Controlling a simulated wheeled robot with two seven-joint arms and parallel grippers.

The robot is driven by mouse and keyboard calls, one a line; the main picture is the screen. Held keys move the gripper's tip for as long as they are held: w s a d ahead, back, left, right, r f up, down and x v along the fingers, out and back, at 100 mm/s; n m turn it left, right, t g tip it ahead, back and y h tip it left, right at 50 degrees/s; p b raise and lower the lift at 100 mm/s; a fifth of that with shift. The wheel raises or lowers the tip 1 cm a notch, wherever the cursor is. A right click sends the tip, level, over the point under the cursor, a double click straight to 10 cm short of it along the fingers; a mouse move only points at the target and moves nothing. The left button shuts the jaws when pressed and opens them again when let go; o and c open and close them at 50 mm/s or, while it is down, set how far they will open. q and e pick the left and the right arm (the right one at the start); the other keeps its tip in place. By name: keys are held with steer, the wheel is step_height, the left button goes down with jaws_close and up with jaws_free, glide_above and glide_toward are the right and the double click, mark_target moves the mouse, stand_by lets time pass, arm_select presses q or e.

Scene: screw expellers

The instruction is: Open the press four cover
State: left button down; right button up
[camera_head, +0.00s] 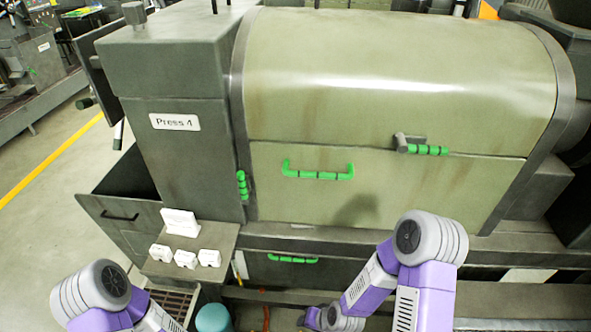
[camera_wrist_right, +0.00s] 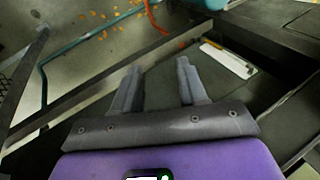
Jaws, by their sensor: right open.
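The press four cover (camera_head: 400,75) is a large rounded olive-green housing, and it looks closed. Its flat front panel (camera_head: 280,205) carries a green U-shaped handle (camera_head: 318,172). A green-gripped lever (camera_head: 426,150) sits on the seam at upper right of the handle. Another green grip (camera_head: 242,186) is at the panel's left edge. A "Press 4" label (camera_head: 174,122) marks the grey box on the left. My right gripper (camera_wrist_right: 158,72) is open with nothing between its fingers in the wrist view; the handle is not visible there. My left arm shows at bottom left, with its gripper out of view.
A lower green handle (camera_head: 292,259) is below the front panel. A small shelf (camera_head: 215,237) with white blocks (camera_head: 185,258) juts out at lower left. The wrist view shows a teal pipe (camera_wrist_right: 75,50), dark beams and orange bits on the floor.

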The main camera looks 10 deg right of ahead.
steer(key=w+d+r+m+t+b, duration=0.25)
steer(key=w+r+t, duration=0.25)
steer(key=w+r, duration=0.4)
steer(key=m+t+h+b, duration=0.1)
steer(key=m+t+b, duration=0.65)
steer(key=t, duration=0.35)
glide_toward(318, 175)
steer(key=f+x, duration=0.1)
steer(key=x, duration=0.2)
steer(key=shift+m, duration=0.4)
steer(key=p+x, duration=0.1)
steer(key=x, duration=0.6)
steer(key=shift+w+r, duration=0.2)
steer(key=shift+w, duration=0.1)
jaws_close()
